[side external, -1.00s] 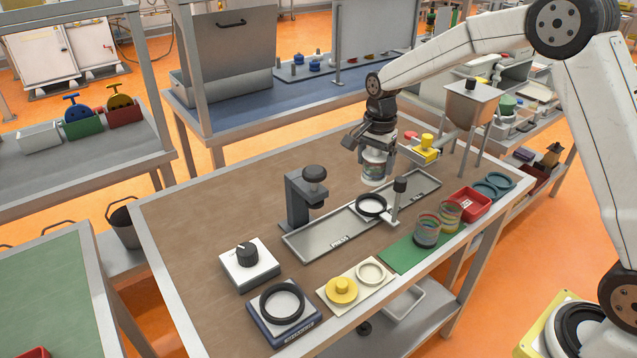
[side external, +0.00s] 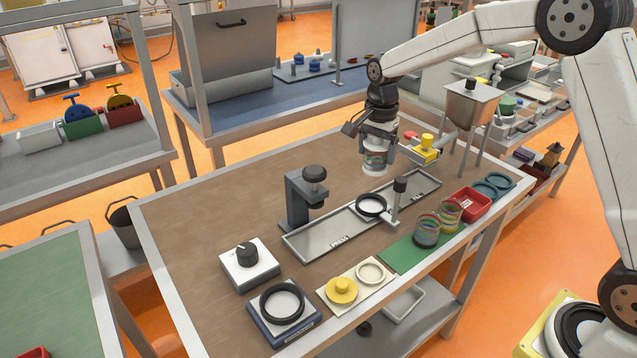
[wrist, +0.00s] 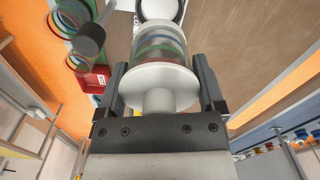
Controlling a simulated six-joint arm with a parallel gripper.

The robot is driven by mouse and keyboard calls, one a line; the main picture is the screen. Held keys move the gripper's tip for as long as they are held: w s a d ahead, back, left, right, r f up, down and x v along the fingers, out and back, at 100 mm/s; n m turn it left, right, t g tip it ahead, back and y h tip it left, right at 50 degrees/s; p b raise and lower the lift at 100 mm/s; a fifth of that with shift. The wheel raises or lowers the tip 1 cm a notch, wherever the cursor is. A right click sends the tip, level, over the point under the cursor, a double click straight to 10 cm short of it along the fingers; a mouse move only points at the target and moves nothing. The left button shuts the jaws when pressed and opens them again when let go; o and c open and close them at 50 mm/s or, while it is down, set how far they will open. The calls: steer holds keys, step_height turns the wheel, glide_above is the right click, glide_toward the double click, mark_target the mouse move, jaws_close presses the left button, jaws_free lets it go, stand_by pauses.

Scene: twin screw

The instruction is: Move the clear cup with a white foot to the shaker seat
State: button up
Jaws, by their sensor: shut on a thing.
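My gripper (side external: 377,150) is shut on the clear cup (side external: 374,157), which has coloured bands and a white foot (side external: 374,171). In the wrist view the cup (wrist: 160,45) sits between the two fingers of my gripper (wrist: 160,80), with a white disc and stem on the near side. A blue-grey unit with a black ring (side external: 268,310) stands at the front left, and a black ring (side external: 371,205) is over the metal tray.
Two banded cups (side external: 427,230) stand on a green mat near a red bin (side external: 470,204). A dark clamp stand (side external: 297,205) and a post (side external: 399,187) rise by the tray (side external: 325,243). A hopper (side external: 470,105) stands at right. The table's left rear is clear.

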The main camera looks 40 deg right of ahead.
step_height(320, 180, up, 10)
steer(key=shift+a+r, duration=0.1)
steer(key=shift+a, duration=0.05)
steer(key=s+a+n, duration=0.1)
steer(key=s+a, duration=0.3)
steer(key=a, duration=0.6)
steer(key=s+a+n, duration=0.2)
steer(key=s+a, duration=0.1)
steer(key=a, duration=0.8)
steer(key=s+a+n, duration=0.1)
steer(key=s+a, duration=0.3)
steer(key=a, duration=0.6)
step_height(320, 180, down, 13)
steer(key=shift+s+a+r+n, duration=0.2)
steer(key=shift+a+n, duration=0.1)
steer(key=shift+a, duration=0.15)
steer(key=shift+f, duration=0.15)
steer(key=shift+f, duration=2.2)
steer(key=shift+f, duration=1.3)
